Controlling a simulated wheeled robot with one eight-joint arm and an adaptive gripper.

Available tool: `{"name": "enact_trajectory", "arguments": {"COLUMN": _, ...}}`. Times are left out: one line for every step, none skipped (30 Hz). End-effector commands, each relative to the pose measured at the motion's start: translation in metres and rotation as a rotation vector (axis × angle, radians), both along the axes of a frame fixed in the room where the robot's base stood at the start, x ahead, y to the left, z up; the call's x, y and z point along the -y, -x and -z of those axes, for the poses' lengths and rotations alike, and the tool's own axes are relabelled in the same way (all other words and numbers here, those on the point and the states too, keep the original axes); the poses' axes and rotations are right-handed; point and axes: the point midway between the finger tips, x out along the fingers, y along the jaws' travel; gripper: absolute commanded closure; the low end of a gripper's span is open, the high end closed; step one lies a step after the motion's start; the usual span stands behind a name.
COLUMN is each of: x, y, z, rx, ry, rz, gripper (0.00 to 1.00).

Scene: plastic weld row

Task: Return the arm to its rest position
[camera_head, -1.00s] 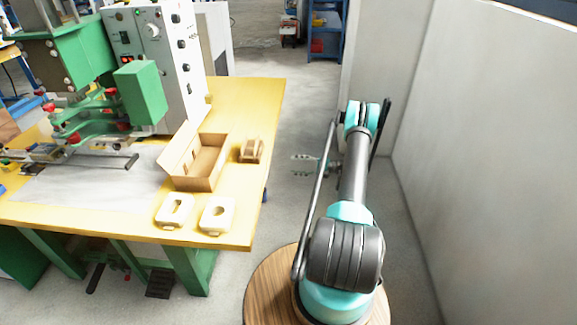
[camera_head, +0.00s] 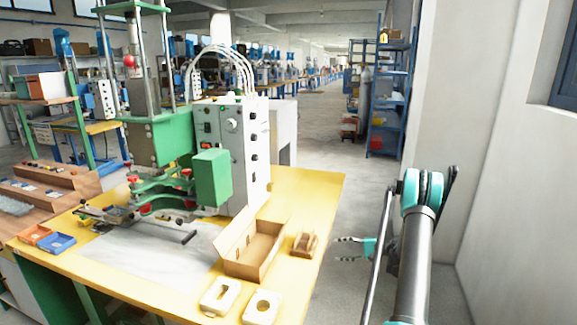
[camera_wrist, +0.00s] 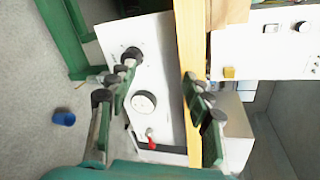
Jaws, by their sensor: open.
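My gripper (camera_head: 350,248) is at the right of the head view, beside the table's right edge and left of my arm. It is open, with its fingers pointing left toward the table. In the wrist view the two dark-tipped fingers (camera_wrist: 160,103) are spread apart and nothing is held between them. My arm stands raised at the right, its lower part cut off by the picture's bottom edge.
The yellow table (camera_head: 318,190) bears a green and white welding machine (camera_head: 232,150), an open cardboard box (camera_head: 262,258), a small brown holder (camera_head: 304,244) and two pale blocks (camera_head: 220,296). A plain wall (camera_head: 487,140) stands right of my arm. Clear floor lies beyond.

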Motion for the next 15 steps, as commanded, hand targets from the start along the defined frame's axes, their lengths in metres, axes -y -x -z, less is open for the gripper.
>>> {"name": "enact_trajectory", "arguments": {"x": -0.007, "y": 0.002, "z": -0.012, "rx": -0.003, "ry": 0.033, "rz": -0.002, "gripper": 0.50}}
{"name": "enact_trajectory", "arguments": {"x": -0.011, "y": 0.004, "z": -0.018, "rx": -0.004, "ry": 0.053, "rz": -0.004, "gripper": 0.50}}
{"name": "enact_trajectory", "arguments": {"x": -0.015, "y": 0.006, "z": -0.025, "rx": -0.004, "ry": 0.081, "rz": -0.007, "gripper": 0.50}}
{"name": "enact_trajectory", "arguments": {"x": -0.019, "y": 0.007, "z": -0.030, "rx": -0.004, "ry": 0.101, "rz": -0.008, "gripper": 0.50}}
{"name": "enact_trajectory", "arguments": {"x": -0.022, "y": 0.009, "z": -0.035, "rx": -0.004, "ry": 0.119, "rz": -0.009, "gripper": 0.50}}
{"name": "enact_trajectory", "arguments": {"x": -0.025, "y": 0.012, "z": -0.041, "rx": -0.005, "ry": 0.145, "rz": -0.010, "gripper": 0.50}}
{"name": "enact_trajectory", "arguments": {"x": -0.029, "y": 0.015, "z": -0.046, "rx": -0.005, "ry": 0.165, "rz": -0.013, "gripper": 0.50}}
{"name": "enact_trajectory", "arguments": {"x": -0.032, "y": 0.018, "z": -0.051, "rx": -0.005, "ry": 0.184, "rz": -0.015, "gripper": 0.50}}
{"name": "enact_trajectory", "arguments": {"x": -0.036, "y": 0.022, "z": -0.057, "rx": -0.004, "ry": 0.212, "rz": -0.018, "gripper": 0.50}}
{"name": "enact_trajectory", "arguments": {"x": -0.039, "y": 0.025, "z": -0.061, "rx": -0.002, "ry": 0.233, "rz": -0.019, "gripper": 0.50}}
{"name": "enact_trajectory", "arguments": {"x": -0.042, "y": 0.029, "z": -0.066, "rx": -0.002, "ry": 0.254, "rz": -0.022, "gripper": 0.50}}
{"name": "enact_trajectory", "arguments": {"x": -0.046, "y": 0.035, "z": -0.073, "rx": 0.000, "ry": 0.285, "rz": -0.026, "gripper": 0.50}}
{"name": "enact_trajectory", "arguments": {"x": -0.050, "y": 0.039, "z": -0.078, "rx": 0.002, "ry": 0.310, "rz": -0.029, "gripper": 0.50}}
{"name": "enact_trajectory", "arguments": {"x": -0.053, "y": 0.044, "z": -0.083, "rx": 0.004, "ry": 0.333, "rz": -0.033, "gripper": 0.50}}
{"name": "enact_trajectory", "arguments": {"x": -0.056, "y": 0.051, "z": -0.089, "rx": 0.007, "ry": 0.365, "rz": -0.037, "gripper": 0.50}}
